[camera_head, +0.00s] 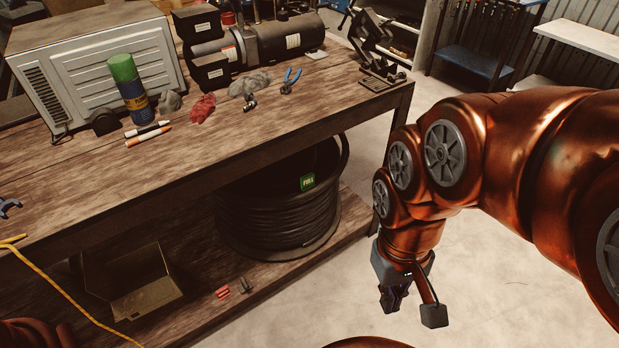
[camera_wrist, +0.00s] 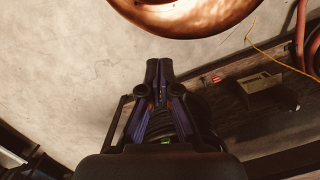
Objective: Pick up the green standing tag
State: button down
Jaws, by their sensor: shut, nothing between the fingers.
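The green tag (camera_head: 307,181), with pale lettering that looks like "FULL", stands upright at the black hose reel (camera_head: 280,222) on the bench's lower shelf. I cannot tell what holds it up. My gripper (camera_head: 393,300) hangs to the right of the reel, beyond the bench's right end, over the floor. In the wrist view my gripper (camera_wrist: 159,66) has its fingertips together with nothing between them.
The wooden workbench (camera_head: 120,185) carries a crimper, a spray can (camera_head: 128,88), markers, rags and pliers (camera_head: 290,80) on top. A bench leg (camera_head: 394,140) stands between my gripper and the reel. An open cardboard box (camera_head: 145,298) sits on the lower shelf. Floor at right is clear.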

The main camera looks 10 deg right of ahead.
aim_at(308, 181)
jog(key=u, duration=0.45)
jog(key=k, duration=0.55)
jog(key=u, duration=0.9)
jog(key=i, duration=1.1)
jog(key=z, duration=0.55)
